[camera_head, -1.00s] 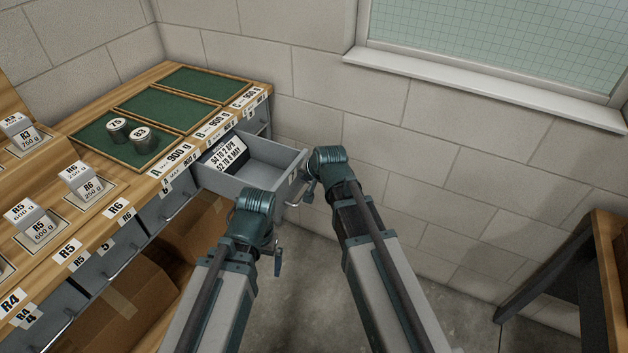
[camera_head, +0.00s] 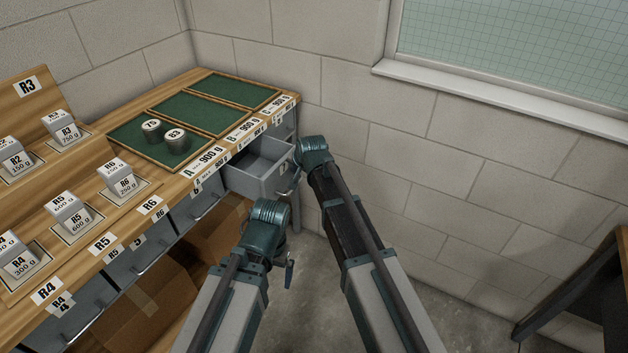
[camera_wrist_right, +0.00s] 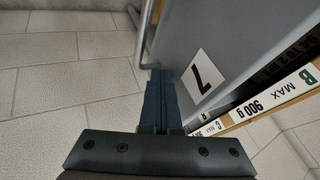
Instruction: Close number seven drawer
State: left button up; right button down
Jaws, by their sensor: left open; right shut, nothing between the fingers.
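The number seven drawer (camera_head: 243,182) is grey and stands partly open below the green-topped far end of the wooden bench. In the right wrist view its grey front carries a white label with a 7 (camera_wrist_right: 203,84). My right gripper (camera_head: 287,190) is shut and empty at the drawer's front. Its fingers (camera_wrist_right: 161,82) appear close against the front, beside the 7 label; contact is hard to tell. A bar-like handle (camera_wrist_right: 147,30) shows just beyond the fingers. My left gripper (camera_head: 289,273) is open and empty, lower and nearer, apart from the drawer.
On the bench (camera_head: 150,205) stand weight blocks and two metal cylinders, 75 (camera_head: 153,130) and 83 (camera_head: 177,140). Other drawers along its front look shut. Cardboard boxes (camera_head: 150,305) sit beneath. A block wall (camera_head: 430,170) rises to the right; a dark-legged table (camera_head: 585,285) stands lower right.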

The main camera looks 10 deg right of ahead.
jog(key=w+a, duration=0.2)
jog(key=a, duration=0.1)
jog(key=w+a, duration=0.2)
jog(key=a, duration=0.1)
jog(key=w+a, duration=0.3)
jog(key=shift+w+a, duration=0.1)
jog(key=shift+a, duration=0.25)
